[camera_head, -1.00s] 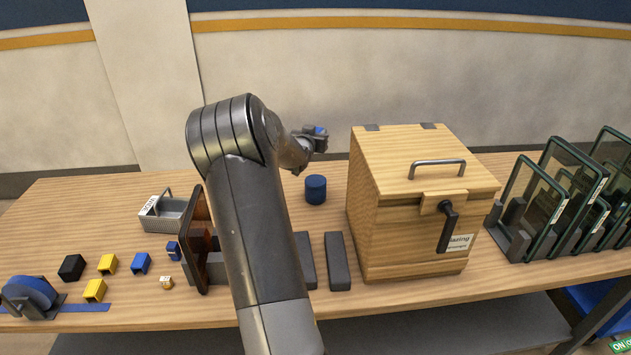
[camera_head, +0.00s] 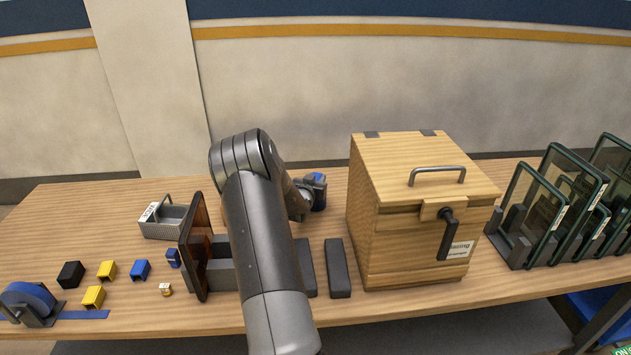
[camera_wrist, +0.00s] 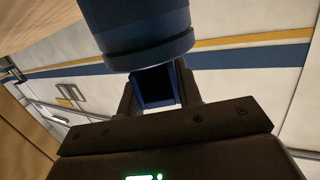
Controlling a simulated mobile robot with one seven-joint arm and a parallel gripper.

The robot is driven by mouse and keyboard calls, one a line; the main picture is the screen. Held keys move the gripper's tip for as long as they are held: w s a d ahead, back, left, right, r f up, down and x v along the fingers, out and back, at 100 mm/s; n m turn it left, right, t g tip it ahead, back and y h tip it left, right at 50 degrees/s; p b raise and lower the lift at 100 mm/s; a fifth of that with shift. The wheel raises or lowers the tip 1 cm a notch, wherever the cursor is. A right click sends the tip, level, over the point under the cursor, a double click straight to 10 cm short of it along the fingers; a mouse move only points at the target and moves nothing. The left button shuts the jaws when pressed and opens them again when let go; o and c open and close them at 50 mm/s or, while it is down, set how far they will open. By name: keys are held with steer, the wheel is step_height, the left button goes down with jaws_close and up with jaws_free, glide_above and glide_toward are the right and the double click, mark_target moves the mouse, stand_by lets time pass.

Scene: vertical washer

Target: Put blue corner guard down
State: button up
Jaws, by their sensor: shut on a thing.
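My gripper (camera_wrist: 160,95) is shut on a blue corner guard (camera_wrist: 156,88), a small open-sided channel piece between the two fingers in the wrist view. In the head view my gripper (camera_head: 314,188) is low over the back middle of the table, left of the wooden box; a bit of the blue guard (camera_head: 318,177) shows there. A dark blue cylinder (camera_wrist: 140,30) is very close to the fingertips and the guard in the wrist view. I cannot tell whether they touch. In the head view the cylinder is largely hidden behind my gripper.
The wooden box (camera_head: 415,235) with handle and latch stands right of my gripper. Framed glass panes (camera_head: 535,205) stand in a rack at right.

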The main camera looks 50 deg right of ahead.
steer(key=shift+f, duration=0.25)
steer(key=o, duration=0.9)
steer(key=shift+o, duration=0.2)
steer(key=shift+a+r, duration=0.1)
steer(key=shift+a, duration=0.05)
steer(key=v, duration=1.1)
steer(key=shift+s+a, duration=0.3)
